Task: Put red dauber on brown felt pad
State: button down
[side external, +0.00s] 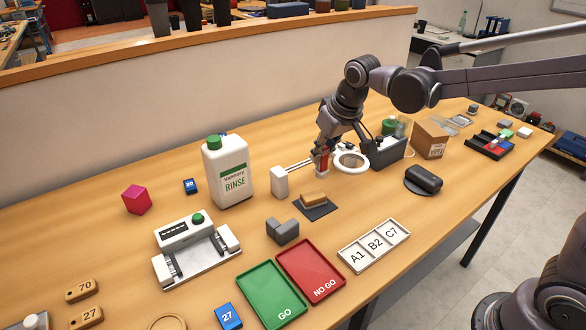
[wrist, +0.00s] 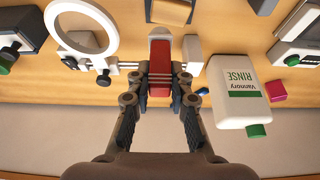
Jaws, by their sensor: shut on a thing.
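The red dauber (side external: 323,160) is upright or nearly so between the fingers of my gripper (side external: 322,155), beside the white ring. In the wrist view the red dauber (wrist: 159,68), with a pale end, is pinched between both fingertips of my gripper (wrist: 161,86). I cannot tell whether its lower end touches the table. A brown pad-like block (side external: 314,198) lies on a thin dark square in front of my gripper, apart from the dauber. The brown block (wrist: 170,11) is partly cut off at the top of the wrist view.
A white ring on a stand (side external: 351,160) is close on the right of my gripper. A white block with rods (side external: 279,182) and a rinse bottle (side external: 227,172) are on the left. Grey blocks (side external: 283,231) and green and red trays (side external: 311,271) lie nearer the front.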

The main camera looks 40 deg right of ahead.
jog(key=shift+w+a+f, duration=0.35)
jog(key=shift+a+f, duration=0.15)
jog(key=shift+a, duration=0.2)
jog(key=shift+f, duration=2.05)
jog(key=shift+f, duration=0.15)
jog(key=c, duration=1.2)
grip_release()
